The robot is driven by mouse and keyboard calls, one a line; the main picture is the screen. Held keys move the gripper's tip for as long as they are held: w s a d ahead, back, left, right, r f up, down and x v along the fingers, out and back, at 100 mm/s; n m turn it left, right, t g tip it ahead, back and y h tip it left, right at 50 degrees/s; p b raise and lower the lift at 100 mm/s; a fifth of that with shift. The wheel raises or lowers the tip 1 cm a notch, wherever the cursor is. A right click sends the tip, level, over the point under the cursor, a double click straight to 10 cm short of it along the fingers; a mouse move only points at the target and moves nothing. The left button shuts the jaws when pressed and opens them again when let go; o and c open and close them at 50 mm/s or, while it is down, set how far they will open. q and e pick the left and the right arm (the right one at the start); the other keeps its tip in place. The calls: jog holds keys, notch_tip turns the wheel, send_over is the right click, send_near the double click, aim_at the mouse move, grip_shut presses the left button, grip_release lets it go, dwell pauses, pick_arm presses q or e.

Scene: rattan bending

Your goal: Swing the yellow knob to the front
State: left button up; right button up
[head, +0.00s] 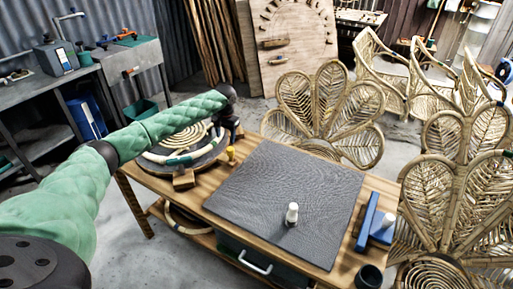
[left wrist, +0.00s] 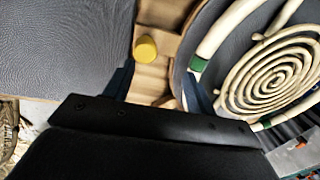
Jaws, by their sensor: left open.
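The yellow knob (head: 231,153) stands on the wooden table, at the right edge of the round bending form (head: 208,161) with pale rattan on it. In the left wrist view the knob (left wrist: 146,48) is a round yellow cap on a wooden piece, beyond my fingertips and toward the left finger. My left gripper (head: 233,132) is above and close to the knob, pointing down. In the left wrist view its two dark fingers (left wrist: 158,78) are spread apart with nothing between them. I cannot tell if either finger touches anything. My right gripper is not in view.
A grey mat (head: 260,200) with a white-topped peg (head: 292,213) covers the table's middle. A blue tool (head: 368,222) and a dark cup (head: 369,276) stand at the right. Rattan chairs (head: 330,105) stand behind. In the left wrist view a rattan spiral (left wrist: 272,80) lies right of my fingers.

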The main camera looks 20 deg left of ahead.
aim_at(230, 148)
pick_arm(q)
jog(key=shift+w+d+f+n+h, duration=0.2)
jog(key=shift+d+n+h, duration=0.25)
jog(key=shift+d, duration=0.3)
jog(key=shift+s+r+n, duration=0.15)
jog(key=shift+n, duration=0.1)
jog(key=shift+f+p, duration=1.45)
jog(key=shift+f, duration=2.45)
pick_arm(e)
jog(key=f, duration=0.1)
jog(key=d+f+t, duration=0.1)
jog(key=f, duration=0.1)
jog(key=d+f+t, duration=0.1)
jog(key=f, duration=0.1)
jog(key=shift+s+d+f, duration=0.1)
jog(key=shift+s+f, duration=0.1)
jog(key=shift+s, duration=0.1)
pick_arm(q)
jog(key=shift+d, duration=0.1)
jog(key=shift+c, duration=0.3)
grip_shut()
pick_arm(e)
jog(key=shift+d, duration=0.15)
